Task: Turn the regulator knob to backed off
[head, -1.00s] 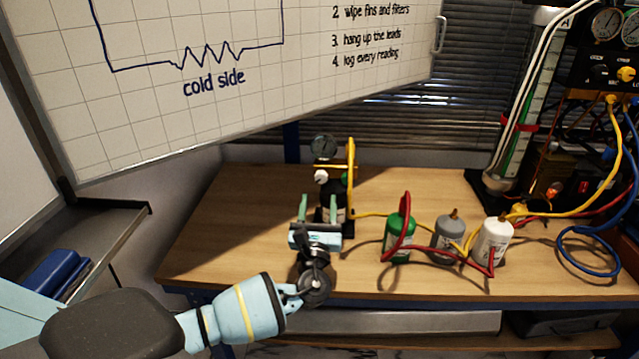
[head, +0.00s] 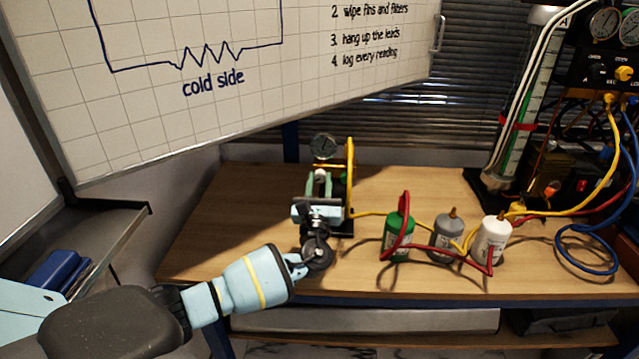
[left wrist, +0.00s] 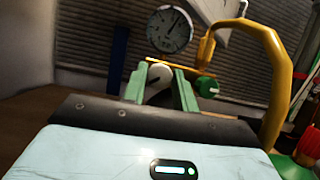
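The regulator knob is a white round knob (left wrist: 159,74) with a dark mark, seen in the left wrist view between my left fingers. In the head view it shows as a small white spot (head: 321,174) just past the fingertips. My left gripper (head: 320,185) reaches over the bench from the front; its two green fingers (left wrist: 160,80) are drawn in on both sides of the knob and look shut on it. The gripper body hides most of the regulator in the head view. A round gauge (left wrist: 170,30) stands above the knob. My right gripper is out of view.
A green knob (left wrist: 207,88) and a yellow hose (left wrist: 275,70) are close on the right of the fingers. Green (head: 397,238), grey (head: 447,240) and white (head: 492,240) bottles stand further right with hoses. The wooden bench (head: 225,225) is clear at left.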

